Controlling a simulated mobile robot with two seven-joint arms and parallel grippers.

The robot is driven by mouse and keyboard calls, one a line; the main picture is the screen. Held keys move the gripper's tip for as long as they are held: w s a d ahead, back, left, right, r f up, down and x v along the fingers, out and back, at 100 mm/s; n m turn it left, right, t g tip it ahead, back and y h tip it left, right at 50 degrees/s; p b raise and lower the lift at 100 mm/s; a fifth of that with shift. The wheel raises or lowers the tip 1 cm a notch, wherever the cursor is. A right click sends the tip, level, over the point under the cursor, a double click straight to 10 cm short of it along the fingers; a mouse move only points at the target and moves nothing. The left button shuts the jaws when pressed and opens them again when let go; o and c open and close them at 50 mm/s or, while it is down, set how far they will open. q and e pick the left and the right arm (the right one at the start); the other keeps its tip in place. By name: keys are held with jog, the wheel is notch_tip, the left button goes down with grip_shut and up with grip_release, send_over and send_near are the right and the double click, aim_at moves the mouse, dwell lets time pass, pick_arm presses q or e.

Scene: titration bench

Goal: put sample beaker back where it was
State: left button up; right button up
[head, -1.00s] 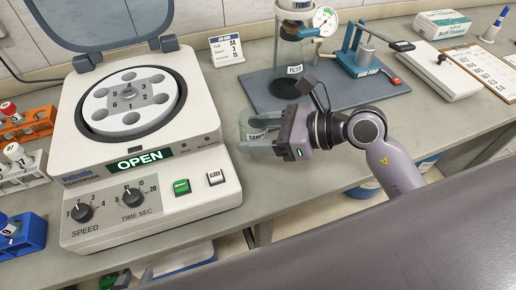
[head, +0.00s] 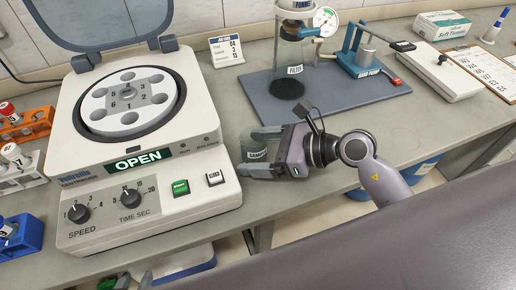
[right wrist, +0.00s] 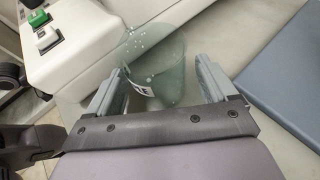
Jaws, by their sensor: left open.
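The sample beaker (head: 256,146), clear glass with a white label, appears upright on the bench just right of the centrifuge front. My right gripper (head: 258,152) reaches to it from the right with one finger on either side. In the right wrist view, the beaker (right wrist: 153,62) is between the two spread fingers (right wrist: 160,85), with a narrow gap at the right finger; contact at the left finger is unclear.
The centrifuge (head: 140,165) stands close left of the beaker, its lid up and display reading OPEN. The filter stand on its blue-grey base (head: 340,100) is behind and to the right. Tube racks (head: 25,235) line the left edge. Bare bench (head: 225,115) lies behind the beaker.

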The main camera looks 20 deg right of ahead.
jog(key=shift+r, duration=0.1)
jog(key=shift+d+r, duration=0.1)
jog(key=b+v, duration=0.1)
jog(key=v, duration=0.9)
jog(key=shift+s+d, duration=0.1)
jog(key=shift+s, duration=0.05)
jog(key=shift+v, duration=0.8)
